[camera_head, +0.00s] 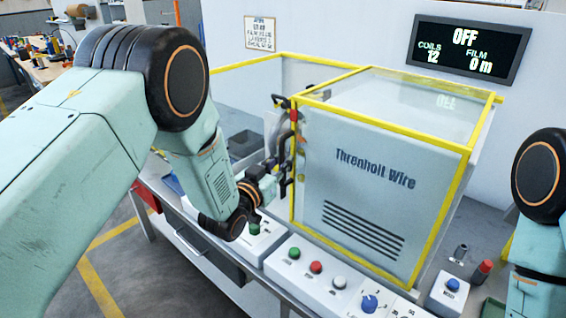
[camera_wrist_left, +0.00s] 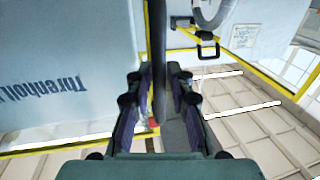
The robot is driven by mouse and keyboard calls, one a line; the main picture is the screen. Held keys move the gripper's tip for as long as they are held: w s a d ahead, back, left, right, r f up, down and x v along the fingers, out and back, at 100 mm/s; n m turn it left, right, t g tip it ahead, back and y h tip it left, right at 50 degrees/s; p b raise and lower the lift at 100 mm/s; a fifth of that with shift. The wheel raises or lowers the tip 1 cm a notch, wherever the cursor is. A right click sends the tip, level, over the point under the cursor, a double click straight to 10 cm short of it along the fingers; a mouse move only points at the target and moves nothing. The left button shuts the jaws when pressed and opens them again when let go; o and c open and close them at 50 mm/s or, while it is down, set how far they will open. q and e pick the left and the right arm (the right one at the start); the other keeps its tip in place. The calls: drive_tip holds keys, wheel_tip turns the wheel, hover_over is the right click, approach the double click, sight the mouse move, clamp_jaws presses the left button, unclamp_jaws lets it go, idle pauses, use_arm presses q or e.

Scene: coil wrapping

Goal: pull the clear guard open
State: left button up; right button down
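The clear guard (camera_head: 385,185) is a box with a yellow frame, marked "Threnholt Wire", and it stands over the bench. Its lettered panel (camera_wrist_left: 65,60) also shows in the left wrist view. A dark bar handle (camera_head: 284,150) runs up its left front edge. In the left wrist view the bar (camera_wrist_left: 157,50) passes between the two fingers of my left gripper (camera_wrist_left: 158,95). The fingertips lie close on both sides, and I cannot tell whether they press on it. In the head view this gripper (camera_head: 272,183) is at the handle, partly hidden. My right gripper is out of view.
A control panel with green, red and white buttons (camera_head: 316,267) and a blue knob (camera_head: 370,302) lies in front of the guard. A blue-button box (camera_head: 448,293) stands at the right. The wall display (camera_head: 468,50) reads OFF, coils 12, film 0 m.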

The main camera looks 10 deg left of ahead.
use_arm(q)
drive_tip(key=shift+o, duration=0.8)
drive_tip(key=shift+s+r, duration=0.1)
drive_tip(key=shift+r, duration=0.05)
drive_tip(key=shift+o, duration=0.4)
drive_tip(key=shift+d+r, duration=0.1)
drive_tip(key=shift+d, duration=0.2)
drive_tip(key=shift+a+f, duration=0.15)
drive_tip(key=shift+f, duration=0.05)
drive_tip(key=v, duration=1.2)
drive_tip(key=shift+d+r, duration=0.2)
drive_tip(key=shift+r, duration=0.05)
drive_tip(key=shift+f, duration=0.1)
